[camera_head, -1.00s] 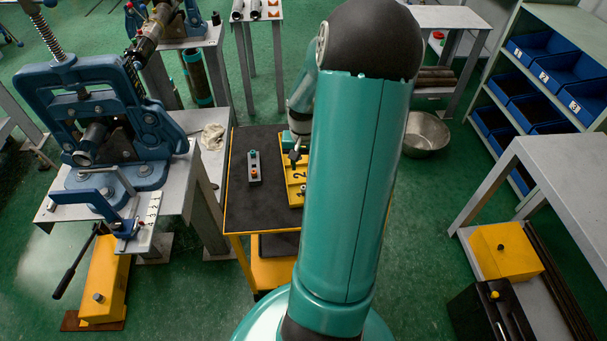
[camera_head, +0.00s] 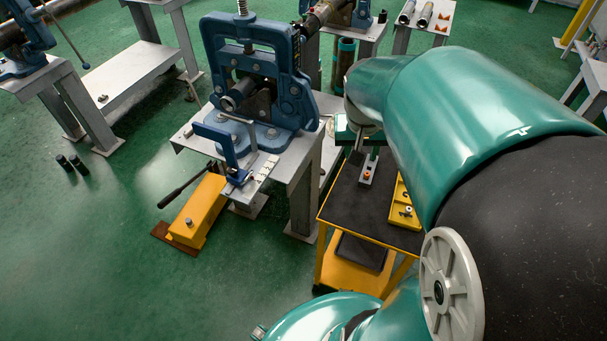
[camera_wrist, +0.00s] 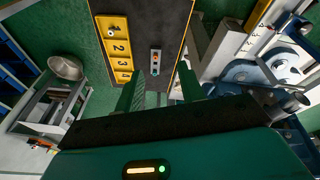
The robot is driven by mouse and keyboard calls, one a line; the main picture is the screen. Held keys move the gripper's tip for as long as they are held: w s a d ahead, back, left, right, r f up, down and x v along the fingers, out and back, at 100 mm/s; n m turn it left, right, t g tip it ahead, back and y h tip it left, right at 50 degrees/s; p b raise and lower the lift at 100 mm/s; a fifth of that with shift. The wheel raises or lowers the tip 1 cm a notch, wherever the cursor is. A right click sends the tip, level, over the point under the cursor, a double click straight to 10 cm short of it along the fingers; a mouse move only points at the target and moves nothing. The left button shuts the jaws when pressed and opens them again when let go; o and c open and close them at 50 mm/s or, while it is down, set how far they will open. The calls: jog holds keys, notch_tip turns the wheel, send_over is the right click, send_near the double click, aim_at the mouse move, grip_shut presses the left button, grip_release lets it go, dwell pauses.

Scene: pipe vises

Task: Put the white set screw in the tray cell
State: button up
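The yellow numbered tray (camera_wrist: 117,45) lies on the dark top of a cart, left of my fingers in the wrist view; it also shows in the head view (camera_head: 402,207), partly behind my arm. A small pale round piece with a dark centre (camera_wrist: 111,31) sits at its far end, near the 1. A grey block (camera_wrist: 155,64) with small coloured pieces, one orange, stands on the cart; it also shows in the head view (camera_head: 368,170). I cannot tell surely which piece is the white set screw. My gripper (camera_wrist: 160,72) is open, fingers apart, with nothing visible between them, above the cart.
A blue pipe vise (camera_head: 258,75) on a grey bench (camera_head: 295,150) stands beside the cart, close left of my gripper in the head view. A metal bowl (camera_wrist: 66,67) and grey bench lie left in the wrist view. The cart top (camera_head: 350,205) has bare room.

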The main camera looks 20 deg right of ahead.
jog(key=s+a+r+n+t+y, duration=0.1)
jog(key=s+a+r+n+t, duration=0.1)
jog(key=a, duration=0.6)
jog(key=s+a+r+n+t+y, duration=0.1)
jog(key=s+a+r+n, duration=0.2)
jog(key=a, duration=0.6)
notch_tip(320, 180, up, 2)
jog(key=s, duration=0.2)
jog(key=shift+s+r+n+t, duration=0.25)
jog(key=shift+s+n+t, duration=0.05)
jog(key=shift+t, duration=0.1)
